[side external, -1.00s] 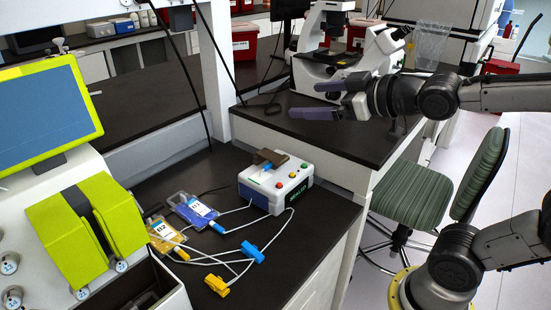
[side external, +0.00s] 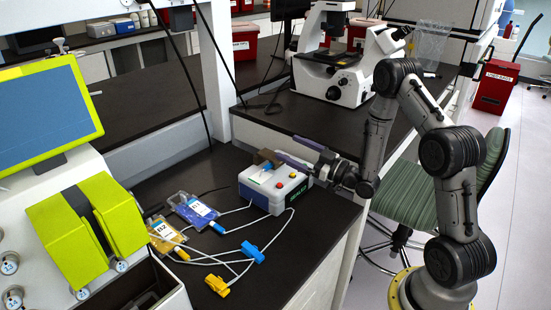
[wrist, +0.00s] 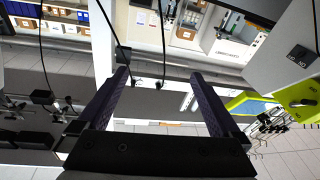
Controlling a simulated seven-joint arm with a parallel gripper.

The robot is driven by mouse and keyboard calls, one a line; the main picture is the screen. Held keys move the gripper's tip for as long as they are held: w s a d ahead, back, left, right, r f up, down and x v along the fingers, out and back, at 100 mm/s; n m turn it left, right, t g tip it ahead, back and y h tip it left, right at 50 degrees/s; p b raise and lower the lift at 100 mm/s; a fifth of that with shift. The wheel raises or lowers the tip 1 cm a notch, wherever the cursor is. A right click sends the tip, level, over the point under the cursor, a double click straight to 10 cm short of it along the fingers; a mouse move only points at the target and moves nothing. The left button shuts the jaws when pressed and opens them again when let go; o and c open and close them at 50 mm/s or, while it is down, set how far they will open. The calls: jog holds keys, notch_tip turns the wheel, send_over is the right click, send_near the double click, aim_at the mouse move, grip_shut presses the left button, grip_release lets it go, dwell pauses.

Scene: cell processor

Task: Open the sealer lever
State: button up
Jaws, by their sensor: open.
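The sealer (side external: 262,198) is a white box with a green labelled side and coloured buttons on top, standing on the dark bench in the side view. Its lever (side external: 267,157) appears as a brown-grey block at the back of the top. My gripper (side external: 286,147) is open, with its two purple fingers reaching in from the right over the sealer's back edge. The nearer fingertip appears close beside the lever; I cannot tell whether they touch. In the wrist view my gripper (wrist: 157,78) shows empty space between its fingers, and I cannot make out the sealer or lever there.
Two labelled bags (side external: 194,210) (side external: 165,235) with tubing lie left of the sealer. A blue clamp (side external: 252,253) and a yellow clamp (side external: 217,286) lie in front. A green-and-white machine (side external: 60,235) stands left. A microscope (side external: 335,75) stands on the raised bench behind.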

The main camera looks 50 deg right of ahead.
aim_at(273, 157)
jog(key=s+d+f+m+g+h, duration=0.2)
jog(key=s+d+f+m+h, duration=0.15)
jog(key=f, duration=0.55)
jog(key=shift+n+y, duration=0.25)
jog(key=shift+y, duration=0.1)
jog(key=w, duration=1.3)
jog(key=shift+w+d+f, duration=0.1)
jog(key=shift+w+d, duration=0.3)
grip_shut()
